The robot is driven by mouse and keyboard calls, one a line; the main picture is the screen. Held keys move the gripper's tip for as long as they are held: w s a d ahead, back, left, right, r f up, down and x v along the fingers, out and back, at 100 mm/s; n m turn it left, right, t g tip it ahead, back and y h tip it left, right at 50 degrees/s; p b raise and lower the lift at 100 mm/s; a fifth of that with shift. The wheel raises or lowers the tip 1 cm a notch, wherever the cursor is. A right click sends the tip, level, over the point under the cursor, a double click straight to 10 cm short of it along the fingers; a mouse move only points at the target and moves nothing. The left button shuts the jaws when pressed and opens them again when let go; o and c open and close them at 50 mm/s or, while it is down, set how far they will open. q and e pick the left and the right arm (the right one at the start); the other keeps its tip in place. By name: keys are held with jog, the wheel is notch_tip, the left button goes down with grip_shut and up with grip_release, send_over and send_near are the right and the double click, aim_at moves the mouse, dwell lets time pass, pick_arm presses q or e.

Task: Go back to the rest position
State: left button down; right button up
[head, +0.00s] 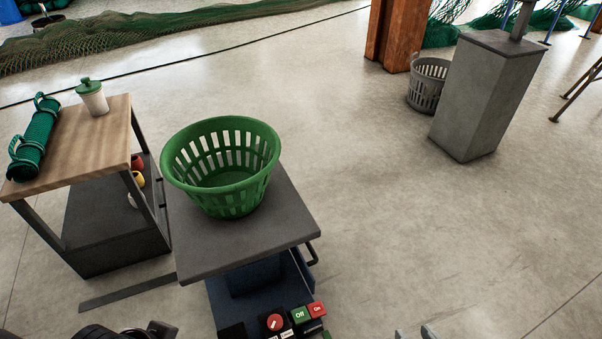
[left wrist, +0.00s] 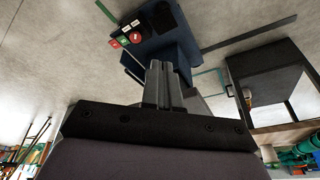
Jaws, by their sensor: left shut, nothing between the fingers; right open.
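My right gripper (head: 415,333) shows only its two grey fingertips at the bottom edge of the head view, apart, with bare floor between them. It is empty. My left gripper (left wrist: 161,66) is in the left wrist view, its grey fingers together with nothing between them. In that view a blue machine base with red, green and black controls lies beyond the fingertips. Dark parts of my left arm show at the bottom left of the head view, where its fingers cannot be made out.
A green basket (head: 222,200) stands on a dark-topped stand (head: 245,245) with a control panel (head: 290,322) low at its front. A wooden-topped table (head: 80,150) holds a green net roll (head: 35,137) and a lidded white pot (head: 92,98). A grey pedestal (head: 482,100) stands right. Middle floor is clear.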

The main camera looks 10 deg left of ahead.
pick_arm(q)
jog(key=w+d+f+t+h, duration=0.3)
jog(key=w+d+t, duration=0.3)
jog(key=w+t, duration=0.15)
jog(key=s+a+r+y+p, duration=0.1)
jog(key=a+r+p, duration=0.2)
jog(key=r+p, duration=1.2)
jog(key=p, duration=0.6)
jog(key=shift+s+a+r+g, duration=0.15)
jog(key=shift+s+a+g, duration=0.05)
jog(key=shift+g, duration=0.15)
pick_arm(e)
jog(key=s+d+r+h, duration=0.1)
jog(key=s+d+r, duration=0.1)
jog(key=r, duration=1.2)
jog(key=shift+d+r+m+g, duration=0.3)
jog(key=shift+d+r, duration=0.1)
jog(key=shift+d, duration=0.25)
